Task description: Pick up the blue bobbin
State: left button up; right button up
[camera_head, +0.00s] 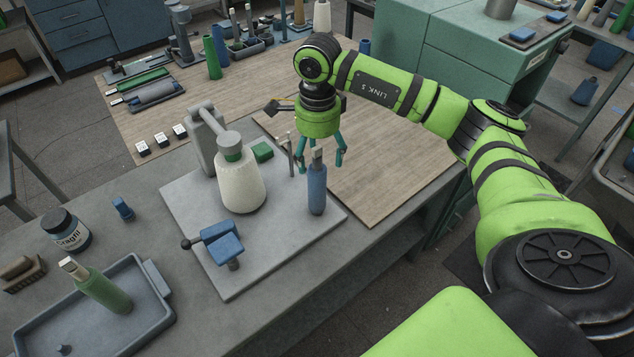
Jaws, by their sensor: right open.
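The blue bobbin (317,190) stands upright on the near right part of the grey winder plate (275,255), with a pale tip at its top. My right gripper (320,165) points down with its teal fingers spread, around or just behind the bobbin's top; I cannot tell whether they touch it. Nothing is held in it. My left gripper does not show.
A cream yarn cone (240,186) on the grey winder and a blue clamp (222,243) stand left of the bobbin. A green bobbin (103,290) leans in a grey tray (150,325) at the lower left. A wooden board (390,175) lies clear at the right.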

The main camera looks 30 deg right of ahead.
aim_at(317, 186)
jog(key=shift+w+f+p, duration=0.1)
jog(key=shift+f+p, duration=0.3)
jog(key=shift+f, duration=1.3)
jog(key=shift+c, duration=0.4)
jog(key=c, duration=1.1)
jog(key=shift+r, duration=0.1)
